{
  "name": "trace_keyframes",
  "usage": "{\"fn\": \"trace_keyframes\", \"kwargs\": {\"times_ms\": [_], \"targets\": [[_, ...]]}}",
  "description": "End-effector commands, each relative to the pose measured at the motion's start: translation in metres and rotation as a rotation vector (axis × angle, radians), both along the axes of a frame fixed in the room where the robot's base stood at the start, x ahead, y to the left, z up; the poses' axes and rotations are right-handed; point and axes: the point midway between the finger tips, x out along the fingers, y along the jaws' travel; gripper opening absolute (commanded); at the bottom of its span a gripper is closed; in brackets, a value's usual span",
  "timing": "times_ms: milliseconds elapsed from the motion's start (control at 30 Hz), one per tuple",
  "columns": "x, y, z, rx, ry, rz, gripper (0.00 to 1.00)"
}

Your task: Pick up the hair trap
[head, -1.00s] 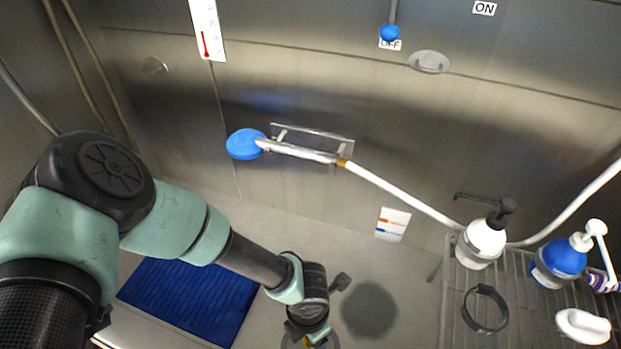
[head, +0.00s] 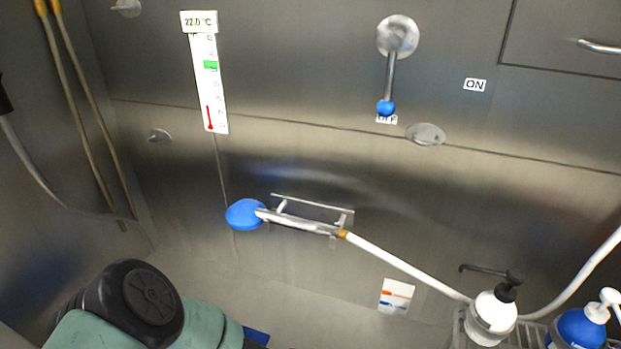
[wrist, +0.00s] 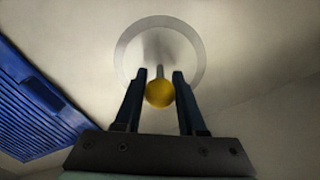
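The hair trap shows in the wrist view as a round pale-grey disc (wrist: 126,50) with a short stem and a yellow ball knob (wrist: 160,94). My gripper (wrist: 159,74) is open, with one dark finger to each side of the knob. A narrow gap shows between the knob and each finger, so I see no grip on it. In the head view neither the hair trap nor my gripper is in view; only my upper arm shows at the lower left.
A blue ribbed mat (wrist: 40,105) lies left of my gripper. On the steel wall are a blue shower head (head: 245,214) with a white hose, a lever (head: 390,75) at OFF and a thermometer strip (head: 208,85). White (head: 492,315) and blue (head: 578,330) pump bottles stand lower right.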

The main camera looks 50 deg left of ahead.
Motion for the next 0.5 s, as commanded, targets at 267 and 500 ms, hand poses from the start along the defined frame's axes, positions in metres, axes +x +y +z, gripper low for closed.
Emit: {"fn": "trace_keyframes", "kwargs": {"times_ms": [267,500], "targets": [[0.0000,-0.0001,0.0002,0.000,0.000,0.000,0.00],[0.0002,0.0001,0.0004,0.000,0.000,0.000,0.00]]}}
